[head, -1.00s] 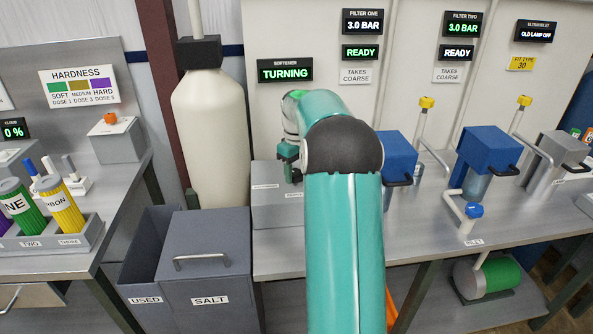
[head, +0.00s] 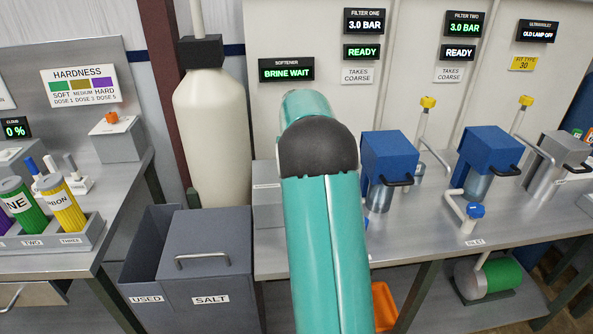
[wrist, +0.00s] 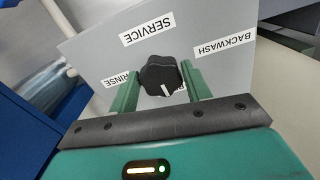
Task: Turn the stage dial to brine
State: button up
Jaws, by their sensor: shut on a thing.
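The stage dial (wrist: 160,70) is a black lobed knob on a grey box, seen in the wrist view. Its white pointer mark faces the lower side, towards a label mostly hidden by the knob and a finger. The labels SERVICE, BACKWASH and RINSE show around it. My gripper (wrist: 160,80) has its green fingers on either side of the dial and is shut on it. In the head view my arm hides the gripper and the dial. The softener display (head: 286,69) reads BRINE WAIT.
A cream tank (head: 212,130) stands left of the softener box (head: 266,205), with a grey salt bin (head: 208,260) in front. Blue filter housings (head: 390,155) stand on the bench to the right. Blue surfaces border the wrist view at left.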

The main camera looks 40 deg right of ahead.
jog(key=shift+m, duration=0.4)
jog(key=o, duration=1)
jog(key=shift+r, duration=0.1)
notch_tip(320, 180, up, 14)
jog(key=shift+f, duration=0.15)
